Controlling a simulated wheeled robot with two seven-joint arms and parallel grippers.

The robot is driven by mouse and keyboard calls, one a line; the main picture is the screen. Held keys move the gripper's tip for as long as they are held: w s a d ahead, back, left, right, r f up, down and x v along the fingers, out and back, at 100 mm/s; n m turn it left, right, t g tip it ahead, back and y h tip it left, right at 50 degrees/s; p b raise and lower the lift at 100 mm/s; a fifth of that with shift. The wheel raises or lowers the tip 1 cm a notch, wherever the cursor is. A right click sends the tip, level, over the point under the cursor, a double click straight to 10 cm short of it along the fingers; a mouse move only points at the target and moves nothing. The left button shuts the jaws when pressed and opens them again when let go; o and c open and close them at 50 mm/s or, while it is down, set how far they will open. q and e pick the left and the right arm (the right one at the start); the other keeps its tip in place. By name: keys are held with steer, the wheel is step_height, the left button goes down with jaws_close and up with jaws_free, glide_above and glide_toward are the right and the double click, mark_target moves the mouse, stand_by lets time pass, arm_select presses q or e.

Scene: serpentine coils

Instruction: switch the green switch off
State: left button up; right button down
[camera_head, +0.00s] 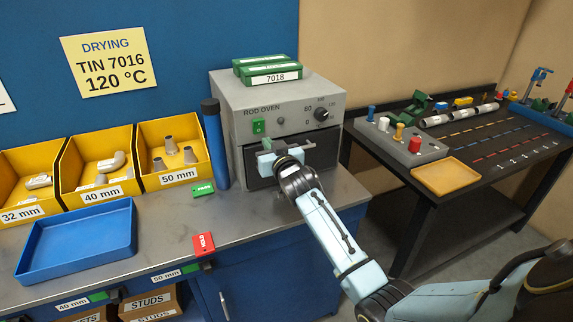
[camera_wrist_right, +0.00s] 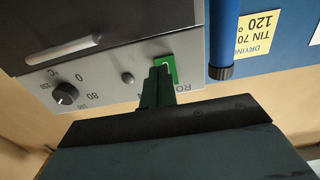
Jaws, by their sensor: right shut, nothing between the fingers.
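The green switch (camera_head: 258,125) is on the front panel of the grey rod oven (camera_head: 228,95), left of a small round button. It also shows in the wrist view (camera_wrist_right: 173,68), partly hidden behind my fingertips. My right gripper (camera_head: 267,146) is in front of the oven, just below the switch in the head view. In the wrist view its fingers (camera_wrist_right: 158,76) are together and empty, with their tips over the switch's edge. I cannot tell whether they touch it, nor which way the switch is set. My left gripper is not in view.
The oven's dial (camera_head: 321,114) is right of the switch. A blue cylinder (camera_head: 214,142) stands close to the oven's left side. Two green boxes (camera_head: 274,77) lie on the oven. Yellow bins (camera_head: 92,178) and a blue tray (camera_head: 78,238) are at left.

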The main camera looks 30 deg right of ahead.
arm_select(q)
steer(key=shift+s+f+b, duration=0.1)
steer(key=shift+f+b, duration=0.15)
steer(key=shift+b, duration=0.3)
arm_select(e)
steer(key=s+a+f, duration=0.1)
steer(key=s+f, duration=0.1)
steer(key=s, duration=0.8)
steer(key=shift+a+f, duration=0.3)
steer(key=shift+a, duration=0.1)
